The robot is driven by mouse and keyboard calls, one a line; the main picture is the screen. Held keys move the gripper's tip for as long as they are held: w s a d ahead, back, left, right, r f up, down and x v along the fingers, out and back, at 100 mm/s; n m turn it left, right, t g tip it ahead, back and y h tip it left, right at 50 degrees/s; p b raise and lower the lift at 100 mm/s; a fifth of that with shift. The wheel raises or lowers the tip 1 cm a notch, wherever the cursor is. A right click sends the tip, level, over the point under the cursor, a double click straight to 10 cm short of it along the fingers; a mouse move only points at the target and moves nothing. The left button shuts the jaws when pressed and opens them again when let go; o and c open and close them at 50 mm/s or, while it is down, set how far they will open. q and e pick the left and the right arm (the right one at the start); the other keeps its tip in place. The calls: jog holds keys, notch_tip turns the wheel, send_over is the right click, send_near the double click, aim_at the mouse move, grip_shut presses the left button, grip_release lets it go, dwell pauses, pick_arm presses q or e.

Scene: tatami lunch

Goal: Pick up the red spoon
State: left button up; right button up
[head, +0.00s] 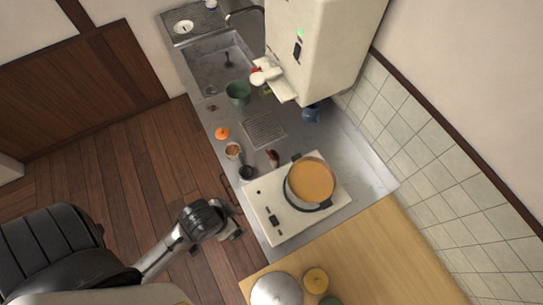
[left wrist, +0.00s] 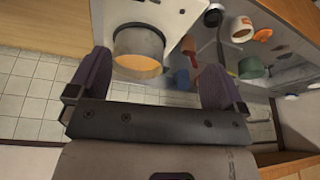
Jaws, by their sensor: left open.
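A bit of red (head: 255,71) shows next to white items by the sink. My right gripper is not in view.
A pot of orange soup (head: 311,181) stands on the white stove (head: 265,219). A small cup (head: 233,151), an orange item (head: 222,133), a green pot (head: 238,93) and a blue mug (head: 311,114) stand on the counter. A wooden surface (head: 370,255) holds a metal lid (head: 276,290).

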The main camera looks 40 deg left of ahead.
pick_arm(q)
jog(key=shift+a, duration=0.2)
jog(key=c, duration=0.9)
